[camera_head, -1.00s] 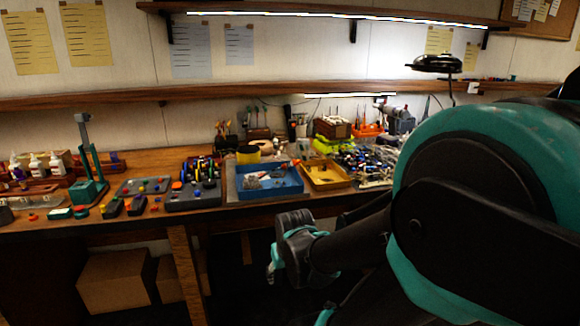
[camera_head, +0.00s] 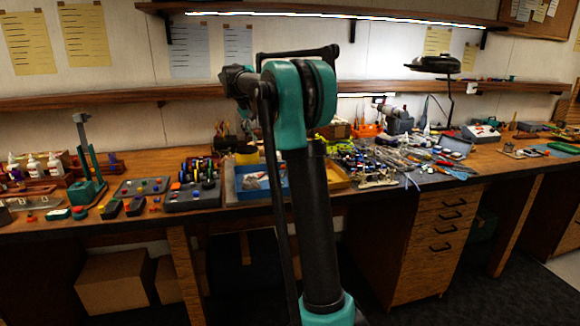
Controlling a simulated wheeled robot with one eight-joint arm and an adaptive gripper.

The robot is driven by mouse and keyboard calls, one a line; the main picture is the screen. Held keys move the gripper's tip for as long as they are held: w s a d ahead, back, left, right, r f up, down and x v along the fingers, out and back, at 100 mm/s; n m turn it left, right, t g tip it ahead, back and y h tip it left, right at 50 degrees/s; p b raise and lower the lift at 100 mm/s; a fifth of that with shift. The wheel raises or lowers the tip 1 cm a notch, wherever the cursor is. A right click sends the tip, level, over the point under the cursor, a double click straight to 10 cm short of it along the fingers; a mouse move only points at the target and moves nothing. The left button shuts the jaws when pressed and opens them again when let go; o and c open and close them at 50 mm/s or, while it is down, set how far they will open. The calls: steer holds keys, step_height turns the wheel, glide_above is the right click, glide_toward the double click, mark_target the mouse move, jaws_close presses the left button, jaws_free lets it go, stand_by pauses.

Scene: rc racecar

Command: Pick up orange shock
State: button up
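I cannot pick out an orange shock for certain. Small orange pieces (camera_head: 156,203) lie on the left part of the bench, too small to tell apart. My arm stands upright in the middle of the view, its teal joint at the top. A dark end part extends left from that joint at shelf height, above the bench. It may be my wrist or gripper, but I make out no fingers and nothing held. My arm hides part of the blue tray (camera_head: 238,196) and the yellow tray (camera_head: 338,184) beside it.
The wooden bench (camera_head: 85,228) runs along the wall under a shelf (camera_head: 60,104). A green stand (camera_head: 88,165) rises at the left. Loose parts and tools crowd the bench right of my arm. A lamp (camera_head: 436,64) overhangs there. Drawers (camera_head: 440,240) stand below.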

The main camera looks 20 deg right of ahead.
steer(key=shift+w+d+r+x, duration=0.1)
steer(key=shift+w+x, duration=0.05)
steer(key=shift+x, duration=2.65)
steer(key=shift+w+d+r+x, duration=0.1)
steer(key=shift+w+d+x, duration=0.1)
steer(key=shift+x, duration=2.6)
steer(key=shift+w+d+r+x, duration=0.1)
steer(key=shift+w+x, duration=0.05)
steer(key=shift+x, duration=2.65)
steer(key=c, duration=1.1)
steer(key=shift+r, duration=0.1)
step_height(320, 180, up, 20)
steer(key=shift+f, duration=0.1)
